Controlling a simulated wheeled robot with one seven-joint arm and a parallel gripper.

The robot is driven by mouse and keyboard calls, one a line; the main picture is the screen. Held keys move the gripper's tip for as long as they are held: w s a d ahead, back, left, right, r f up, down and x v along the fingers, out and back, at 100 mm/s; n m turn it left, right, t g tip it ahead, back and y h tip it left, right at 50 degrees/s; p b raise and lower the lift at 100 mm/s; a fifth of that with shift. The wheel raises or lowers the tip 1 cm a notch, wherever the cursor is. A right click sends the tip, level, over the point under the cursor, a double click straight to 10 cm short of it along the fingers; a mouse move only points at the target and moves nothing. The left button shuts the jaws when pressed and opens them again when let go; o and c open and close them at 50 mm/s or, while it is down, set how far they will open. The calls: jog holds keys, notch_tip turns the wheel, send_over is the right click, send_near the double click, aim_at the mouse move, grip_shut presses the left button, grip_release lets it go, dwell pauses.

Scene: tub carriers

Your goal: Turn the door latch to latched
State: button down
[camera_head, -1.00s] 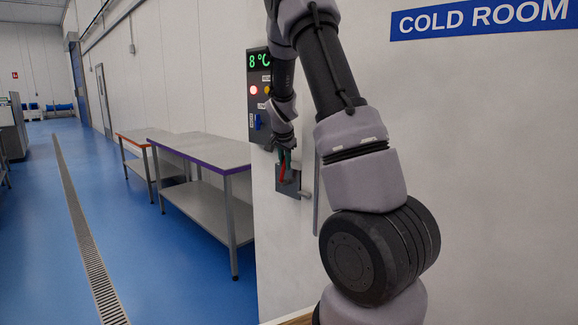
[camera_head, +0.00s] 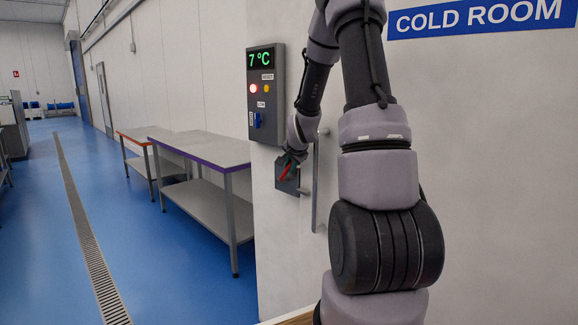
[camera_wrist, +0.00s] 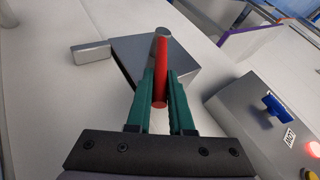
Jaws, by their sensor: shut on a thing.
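The door latch has a red handle (camera_wrist: 160,78) on a grey latch plate (camera_wrist: 195,62). In the wrist view the handle lies between the green fingers of my gripper (camera_wrist: 160,98), which is shut on it. In the head view the red handle (camera_head: 285,173) is tilted, in front of the grey plate (camera_head: 291,183) on the white cold room wall. My gripper (camera_head: 288,160) is small there and partly hidden by my wrist. A small grey block (camera_wrist: 91,54) sits beside the plate in the wrist view.
A control panel (camera_head: 264,92) reading 7 °C, with lit lamps and a blue switch, is above the latch. A vertical bar handle (camera_head: 316,185) is to its right. Steel tables (camera_head: 205,150) stand left, beyond the wall corner; the blue floor there has free room.

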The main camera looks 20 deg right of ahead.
jog(key=shift+s+f, duration=0.1)
dwell(0.5)
jog(key=c, duration=0.8)
grip_release()
jog(key=v, duration=1.1)
jog(key=shift+d+f, duration=0.1)
